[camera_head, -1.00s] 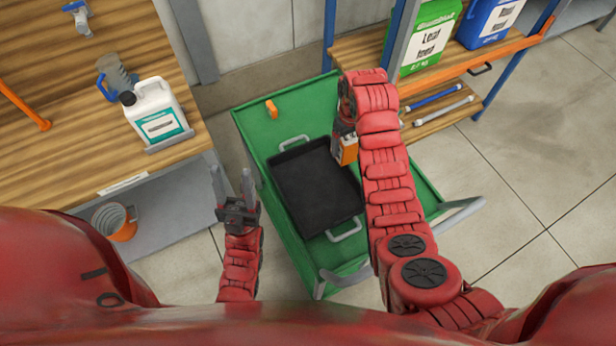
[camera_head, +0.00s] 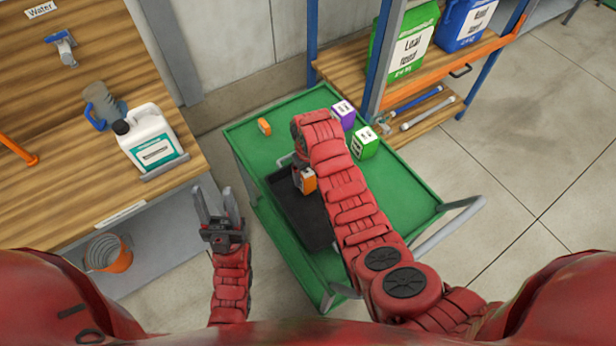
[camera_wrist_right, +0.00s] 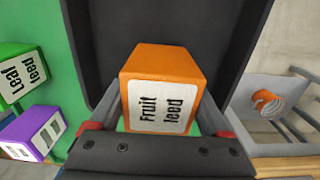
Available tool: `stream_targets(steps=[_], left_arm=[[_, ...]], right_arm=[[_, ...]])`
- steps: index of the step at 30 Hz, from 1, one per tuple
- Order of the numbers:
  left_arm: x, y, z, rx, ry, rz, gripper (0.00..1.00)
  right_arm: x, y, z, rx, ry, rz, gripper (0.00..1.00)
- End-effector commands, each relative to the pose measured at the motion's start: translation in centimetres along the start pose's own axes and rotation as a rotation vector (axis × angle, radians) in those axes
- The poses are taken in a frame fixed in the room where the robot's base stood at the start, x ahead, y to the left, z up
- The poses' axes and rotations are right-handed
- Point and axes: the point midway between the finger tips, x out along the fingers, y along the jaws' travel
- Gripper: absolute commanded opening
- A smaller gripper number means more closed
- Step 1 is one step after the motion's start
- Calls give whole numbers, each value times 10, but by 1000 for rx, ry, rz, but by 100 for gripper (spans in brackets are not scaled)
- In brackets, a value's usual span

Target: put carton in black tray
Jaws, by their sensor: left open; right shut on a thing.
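An orange carton (camera_head: 306,180) labelled "Fruit feed" is between the fingers of my right gripper (camera_wrist_right: 160,118), which is shut on it. In the right wrist view the carton (camera_wrist_right: 165,65) is upright in the picture, with the black tray (camera_wrist_right: 180,20) behind it. In the head view the black tray (camera_head: 296,215) lies on the green cart, partly hidden by my right arm. The carton appears over the tray; I cannot tell whether it touches the tray floor. My left gripper (camera_head: 215,205) is open and empty, left of the cart.
The green cart (camera_head: 400,190) also bears a purple carton (camera_head: 343,112), a green carton (camera_head: 364,143) and a small orange thing (camera_head: 264,127). A wooden bench with a white jug (camera_head: 150,140) stands left. A shelf with feed bags (camera_head: 405,45) stands behind right.

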Motion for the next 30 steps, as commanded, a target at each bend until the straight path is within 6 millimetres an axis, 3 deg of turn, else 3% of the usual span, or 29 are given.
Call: stream_targets(steps=[6, 17, 18, 21, 30], left_arm=[[9, 0, -2, 0, 0, 0, 50], [4, 0, -1, 0, 0, 0, 50], [4, 0, -1, 0, 0, 0, 50], [5, 0, -1, 0, 0, 0, 50], [10, 0, -2, 0, 0, 0, 50]], right_arm=[[18, 0, 1, 1, -3, -1, 0], [24, 0, 0, 1, 0, 0, 0], [25, 0, 0, 1, 0, 0, 83], [23, 0, 0, 1, 0, 0, 100], [19, 0, 0, 0, 0, 0, 100]])
